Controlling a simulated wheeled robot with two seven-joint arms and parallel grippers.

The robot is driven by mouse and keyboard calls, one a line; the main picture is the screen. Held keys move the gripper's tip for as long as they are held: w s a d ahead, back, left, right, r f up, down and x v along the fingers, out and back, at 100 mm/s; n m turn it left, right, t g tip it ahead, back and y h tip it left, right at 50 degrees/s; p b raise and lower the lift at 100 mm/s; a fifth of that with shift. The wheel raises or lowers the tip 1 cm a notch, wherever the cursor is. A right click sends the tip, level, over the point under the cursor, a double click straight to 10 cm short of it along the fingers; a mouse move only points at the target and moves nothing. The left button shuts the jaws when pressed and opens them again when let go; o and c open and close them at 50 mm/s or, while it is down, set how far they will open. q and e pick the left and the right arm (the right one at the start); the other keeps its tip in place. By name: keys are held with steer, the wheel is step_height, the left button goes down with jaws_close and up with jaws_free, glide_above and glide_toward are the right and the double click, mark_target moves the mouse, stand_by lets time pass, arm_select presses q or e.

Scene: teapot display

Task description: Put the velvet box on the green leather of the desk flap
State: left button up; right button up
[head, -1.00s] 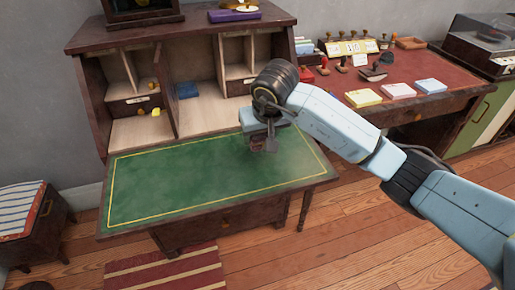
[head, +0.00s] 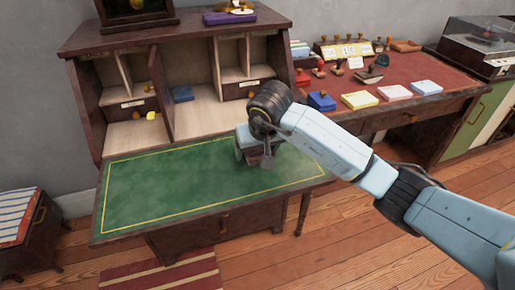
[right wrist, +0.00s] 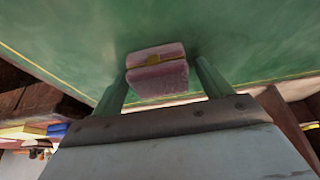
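The velvet box (right wrist: 157,72) is pink-red with a gold clasp. In the right wrist view it sits between the two fingers of my right gripper (right wrist: 162,82), with a narrow gap showing beside the right finger. The green leather (head: 165,185) of the desk flap, edged by a gold line, lies behind it. In the head view my right gripper (head: 257,155) is low over the right part of the flap and mostly hides the box. I cannot tell for certain whether the box touches the leather. My left gripper is not in view.
The open desk hutch (head: 190,125) with its compartments stands behind the flap. A blue box (head: 321,101), yellow box (head: 361,100) and pink box (head: 394,92) lie on the red-topped table (head: 430,72) at right. The left part of the leather is clear.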

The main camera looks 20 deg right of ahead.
steer(key=shift+r, duration=0.1)
steer(key=shift+r, duration=0.2)
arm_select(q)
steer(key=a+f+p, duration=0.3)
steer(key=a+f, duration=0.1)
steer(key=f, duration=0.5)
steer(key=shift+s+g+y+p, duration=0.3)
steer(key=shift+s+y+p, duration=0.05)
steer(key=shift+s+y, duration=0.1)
arm_select(e)
steer(key=v, duration=1.1)
steer(key=shift+s+r, duration=0.2)
steer(key=shift+r, duration=0.15)
